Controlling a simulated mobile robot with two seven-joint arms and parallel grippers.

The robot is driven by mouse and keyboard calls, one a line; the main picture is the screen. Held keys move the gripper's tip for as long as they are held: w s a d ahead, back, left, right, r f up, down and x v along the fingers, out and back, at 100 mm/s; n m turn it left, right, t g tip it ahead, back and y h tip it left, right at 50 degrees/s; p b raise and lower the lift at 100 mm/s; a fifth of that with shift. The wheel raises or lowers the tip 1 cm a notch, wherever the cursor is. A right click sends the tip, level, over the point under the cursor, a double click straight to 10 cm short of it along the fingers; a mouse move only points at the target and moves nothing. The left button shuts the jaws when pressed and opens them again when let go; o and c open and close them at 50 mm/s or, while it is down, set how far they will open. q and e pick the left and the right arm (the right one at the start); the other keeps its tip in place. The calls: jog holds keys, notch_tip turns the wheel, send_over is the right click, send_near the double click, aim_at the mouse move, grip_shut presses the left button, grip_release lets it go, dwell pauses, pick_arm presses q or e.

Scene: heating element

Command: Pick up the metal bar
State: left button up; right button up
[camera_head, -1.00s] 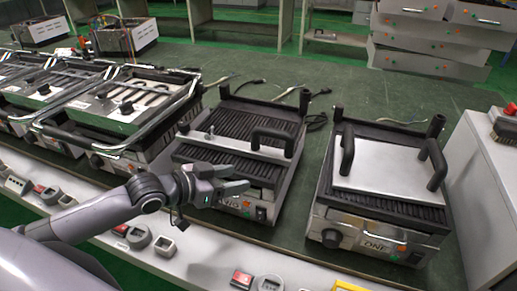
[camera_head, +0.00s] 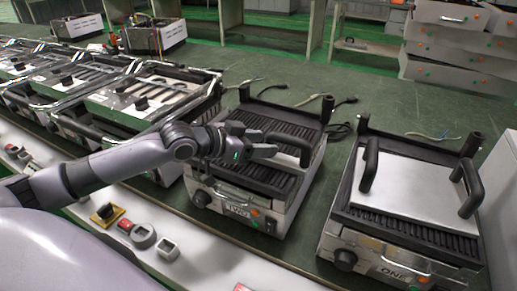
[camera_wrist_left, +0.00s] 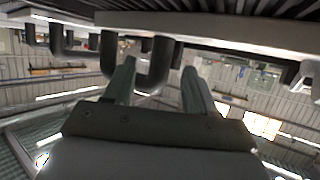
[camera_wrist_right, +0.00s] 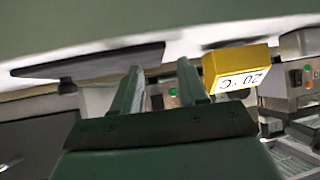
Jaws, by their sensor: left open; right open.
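The metal bar (camera_head: 290,159) is a pale strip with a black handle (camera_head: 290,143). It lies across the ribbed plate of the grill marked TWO (camera_head: 235,209), partly hidden by my left gripper. My left gripper (camera_head: 272,145) is open over the grill, its fingers pointing towards the handle. In the left wrist view the gripper (camera_wrist_left: 160,75) shows spread fingers with a black handle (camera_wrist_left: 152,72) between or just beyond them, under a pale bar (camera_wrist_left: 215,28). I cannot tell whether they touch. My right gripper (camera_wrist_right: 160,72) is open and empty, seen only in its wrist view.
Grill ONE (camera_head: 345,258), with a metal plate (camera_head: 420,190) and two black handles, stands to the right. Several more grills (camera_head: 140,105) stand at left. A yellow block (camera_wrist_right: 235,70) is close to my right fingers.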

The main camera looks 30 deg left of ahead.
aim_at(270, 142)
pick_arm(q)
jog(key=shift+x, duration=1.6)
jog(key=shift+f, duration=0.1)
jog(key=shift+s, duration=0.1)
grip_shut()
jog(key=shift+r, duration=0.2)
